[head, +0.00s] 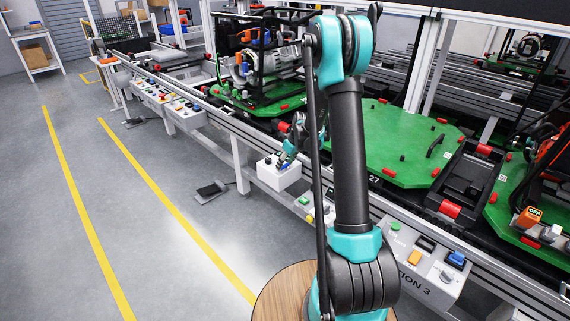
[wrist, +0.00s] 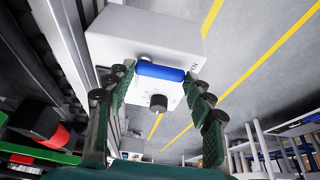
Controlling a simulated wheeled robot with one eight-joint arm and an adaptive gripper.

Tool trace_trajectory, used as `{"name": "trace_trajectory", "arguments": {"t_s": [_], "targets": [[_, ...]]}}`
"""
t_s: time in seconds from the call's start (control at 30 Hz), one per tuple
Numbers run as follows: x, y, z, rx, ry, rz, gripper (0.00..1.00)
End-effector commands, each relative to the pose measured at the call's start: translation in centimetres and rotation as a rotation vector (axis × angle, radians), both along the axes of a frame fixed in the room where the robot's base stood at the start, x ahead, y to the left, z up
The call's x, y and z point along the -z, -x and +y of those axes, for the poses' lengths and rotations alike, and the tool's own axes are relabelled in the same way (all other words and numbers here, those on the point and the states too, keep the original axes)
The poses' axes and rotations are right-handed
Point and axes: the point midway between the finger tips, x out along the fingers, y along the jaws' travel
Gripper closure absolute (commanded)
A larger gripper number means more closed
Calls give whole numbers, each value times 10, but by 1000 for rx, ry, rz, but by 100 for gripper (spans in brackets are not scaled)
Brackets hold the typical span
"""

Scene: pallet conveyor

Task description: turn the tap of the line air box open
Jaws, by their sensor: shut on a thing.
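The line air box (head: 279,178) is a white box on the front side of the conveyor, left of my arm in the head view. In the wrist view the box (wrist: 140,35) fills the upper middle. Its tap has a blue bar handle (wrist: 160,72), lying crosswise in the wrist view. My gripper (wrist: 158,77) has one finger at each end of this handle and is shut on it. A black round knob (wrist: 158,102) sits on the same face, just below the handle. In the head view my gripper (head: 288,158) is at the box, and the handle is mostly hidden.
A green pallet (head: 395,145) lies on the conveyor behind my arm. A control box (head: 425,265) with coloured buttons is at the lower right. A round wooden stool top (head: 285,295) is at the bottom. The grey floor (head: 90,210) with yellow lines is free at the left.

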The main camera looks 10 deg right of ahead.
Motion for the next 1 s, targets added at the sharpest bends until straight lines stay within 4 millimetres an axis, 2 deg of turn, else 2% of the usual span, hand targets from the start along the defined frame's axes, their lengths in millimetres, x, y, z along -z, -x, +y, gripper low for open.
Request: {"name": "trace_trajectory", "arguments": {"t_s": [0.43,0.47,0.6,0.63,1.0], "targets": [[0,1,0,-11,1,2,76],[0,1,0,-11,1,2,46],[0,1,-1,-11,1,2,28],[0,1,0,-11,1,2,26],[-3,1,-1,-10,0,1,26]]}}
